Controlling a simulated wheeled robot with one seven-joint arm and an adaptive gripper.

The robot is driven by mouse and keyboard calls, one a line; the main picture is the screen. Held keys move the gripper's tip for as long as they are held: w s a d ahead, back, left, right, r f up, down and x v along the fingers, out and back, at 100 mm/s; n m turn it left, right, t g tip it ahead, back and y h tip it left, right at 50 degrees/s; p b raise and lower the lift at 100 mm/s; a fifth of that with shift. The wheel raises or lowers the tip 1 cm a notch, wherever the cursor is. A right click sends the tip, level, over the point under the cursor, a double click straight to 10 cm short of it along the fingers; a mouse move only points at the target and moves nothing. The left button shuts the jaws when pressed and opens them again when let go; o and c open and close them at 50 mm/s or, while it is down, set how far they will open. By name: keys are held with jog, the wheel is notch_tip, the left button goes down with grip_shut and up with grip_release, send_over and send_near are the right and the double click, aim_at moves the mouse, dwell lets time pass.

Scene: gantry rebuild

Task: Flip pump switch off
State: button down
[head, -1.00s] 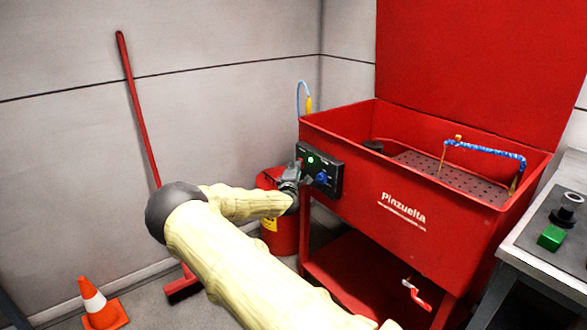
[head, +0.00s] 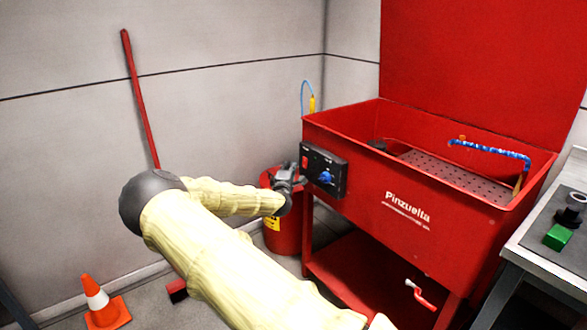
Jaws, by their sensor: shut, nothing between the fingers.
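The pump switch panel (head: 324,171) is a dark box on the left front of the red parts washer (head: 400,215). A red switch (head: 305,162) shows at the panel's left and a blue knob (head: 326,177) right of it. No green light shows on the panel. My gripper (head: 297,175) is at the end of my cream-sleeved arm, just left of the panel. It is shut and holds nothing. Its fingertips are small in view, and I cannot tell whether they touch the panel.
A red drum (head: 283,237) stands behind my gripper, beside the washer. A red broom (head: 141,100) leans on the wall, and an orange cone (head: 101,303) stands at lower left. A metal bench (head: 550,255) with a green block (head: 557,237) is at right.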

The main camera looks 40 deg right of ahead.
jog(key=v, duration=0.9)
jog(key=shift+s+d+r, duration=0.2)
jog(key=shift+d+r, duration=0.05)
jog(key=shift+r, duration=0.4)
